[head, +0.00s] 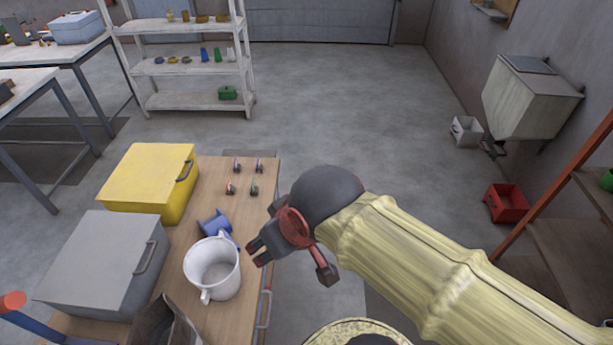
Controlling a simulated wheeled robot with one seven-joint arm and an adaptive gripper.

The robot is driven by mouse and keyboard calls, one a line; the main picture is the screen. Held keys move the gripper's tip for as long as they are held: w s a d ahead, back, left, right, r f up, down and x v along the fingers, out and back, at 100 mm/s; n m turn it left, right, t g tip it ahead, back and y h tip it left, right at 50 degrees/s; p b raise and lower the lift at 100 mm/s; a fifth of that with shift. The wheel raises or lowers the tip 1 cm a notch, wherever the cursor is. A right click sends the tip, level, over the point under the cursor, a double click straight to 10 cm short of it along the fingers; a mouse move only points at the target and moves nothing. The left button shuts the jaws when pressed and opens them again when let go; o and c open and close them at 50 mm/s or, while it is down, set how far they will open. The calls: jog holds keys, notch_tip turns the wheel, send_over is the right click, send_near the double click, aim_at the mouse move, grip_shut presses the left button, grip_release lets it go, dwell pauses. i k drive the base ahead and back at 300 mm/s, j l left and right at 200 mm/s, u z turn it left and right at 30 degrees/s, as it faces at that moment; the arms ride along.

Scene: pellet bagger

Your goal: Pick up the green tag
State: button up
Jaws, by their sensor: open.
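Several small upright tag-like pieces stand at the far right part of the wooden bench top (215,180). My gripper (292,264) is open, with dark fingers and a red body. It is over the right edge of the bench, nearer than the tags and to their right. Nothing shows between its fingers.
A white jug (213,270) and a blue scoop-like piece (213,223) stand left of my gripper. A yellow case (148,180) and a grey case (103,262) fill the bench's left side. A white shelf rack (190,100) stands behind. Open floor lies right of the bench.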

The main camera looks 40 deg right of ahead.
aim_at(254, 189)
jog(key=l+z, duration=0.15)
jog(key=z, duration=0.25)
jog(key=u, duration=3)
jog(key=z, duration=3)
jog(key=i+l+u, duration=0.5)
jog(key=i+l, duration=0.25)
